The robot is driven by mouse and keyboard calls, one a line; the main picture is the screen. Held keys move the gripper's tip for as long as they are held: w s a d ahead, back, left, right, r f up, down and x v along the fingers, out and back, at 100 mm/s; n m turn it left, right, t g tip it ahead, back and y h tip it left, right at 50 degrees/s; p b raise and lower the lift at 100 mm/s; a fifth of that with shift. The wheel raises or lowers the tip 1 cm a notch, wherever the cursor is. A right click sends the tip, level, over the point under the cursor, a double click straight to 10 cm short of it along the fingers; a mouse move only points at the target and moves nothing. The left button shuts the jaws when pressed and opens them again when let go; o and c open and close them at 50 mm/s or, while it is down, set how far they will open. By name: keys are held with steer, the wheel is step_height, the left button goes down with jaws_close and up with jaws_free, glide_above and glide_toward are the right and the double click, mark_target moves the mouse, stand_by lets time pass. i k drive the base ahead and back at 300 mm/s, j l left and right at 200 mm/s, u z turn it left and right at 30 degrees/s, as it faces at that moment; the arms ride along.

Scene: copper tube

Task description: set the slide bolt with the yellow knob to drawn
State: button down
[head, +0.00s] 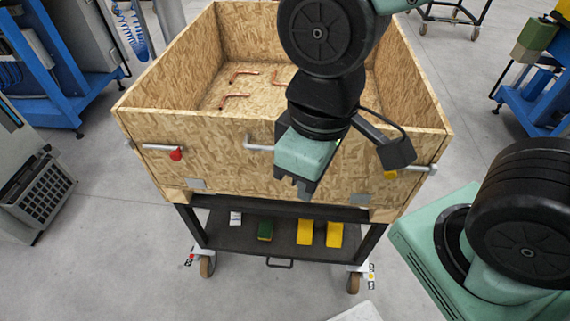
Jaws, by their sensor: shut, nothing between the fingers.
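The wooden crate's front wall (240,171) faces me. At its right end is a slide bolt with a grey rod (417,169) and a yellow knob (390,174). The knob hangs at the rod's left part, partly covered by the dark camera part of my arm. The rod's right end reaches the crate's right corner. My gripper (292,187) points down in front of the wall's middle, left of the yellow knob and apart from it. It is shut and empty.
A bolt with a red knob (176,154) sits at the wall's left end. Another grey rod (259,147) runs behind my gripper; its right part is hidden. Copper tubes (236,97) lie in the crate. The crate stands on a dark wheeled cart (228,246) with coloured blocks on its shelf.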

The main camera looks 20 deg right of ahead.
mark_target(391, 175)
steer(key=k+j+z, duration=0.25)
steer(key=z, duration=0.25)
steer(key=k+j+z, duration=0.1)
steer(key=k+z, duration=0.15)
steer(key=z, duration=0.25)
